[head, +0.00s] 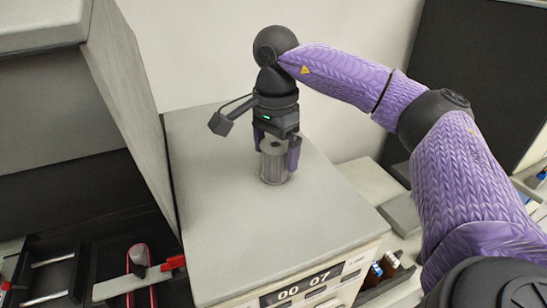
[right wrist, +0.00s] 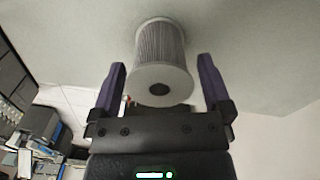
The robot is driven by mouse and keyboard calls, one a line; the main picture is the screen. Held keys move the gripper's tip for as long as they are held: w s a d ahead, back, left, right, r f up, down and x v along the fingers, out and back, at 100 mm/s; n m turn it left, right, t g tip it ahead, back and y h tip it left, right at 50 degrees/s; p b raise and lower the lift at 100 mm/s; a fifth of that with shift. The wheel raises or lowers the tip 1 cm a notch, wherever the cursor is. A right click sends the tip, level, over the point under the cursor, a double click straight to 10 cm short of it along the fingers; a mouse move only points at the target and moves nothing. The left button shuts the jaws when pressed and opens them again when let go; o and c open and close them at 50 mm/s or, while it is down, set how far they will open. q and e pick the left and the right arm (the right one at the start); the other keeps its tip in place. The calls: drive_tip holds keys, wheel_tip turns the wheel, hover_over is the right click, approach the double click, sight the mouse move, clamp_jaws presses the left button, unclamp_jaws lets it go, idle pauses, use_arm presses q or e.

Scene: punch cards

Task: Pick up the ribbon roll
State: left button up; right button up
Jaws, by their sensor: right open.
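The ribbon roll (head: 275,163) is a grey ribbed cylinder with a pale rim and a dark centre hole. It stands upright on the grey cabinet top (head: 230,200). My right gripper (head: 277,152) points down over the roll with its purple fingers on either side of it. In the right wrist view the roll (right wrist: 160,60) lies between and beyond the open fingers of the right gripper (right wrist: 160,80), with a gap at each side. My left gripper is in neither view.
A tall grey panel (head: 125,80) rises at the left of the cabinet top. A numbered label (head: 302,285) is on the cabinet front. A tray with red and black items (head: 140,270) is at lower left. The cabinet top around the roll is clear.

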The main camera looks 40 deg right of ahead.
drive_tip(key=shift+s+f, duration=0.1)
drive_tip(key=shift+f, duration=0.7)
drive_tip(key=c, duration=1.3)
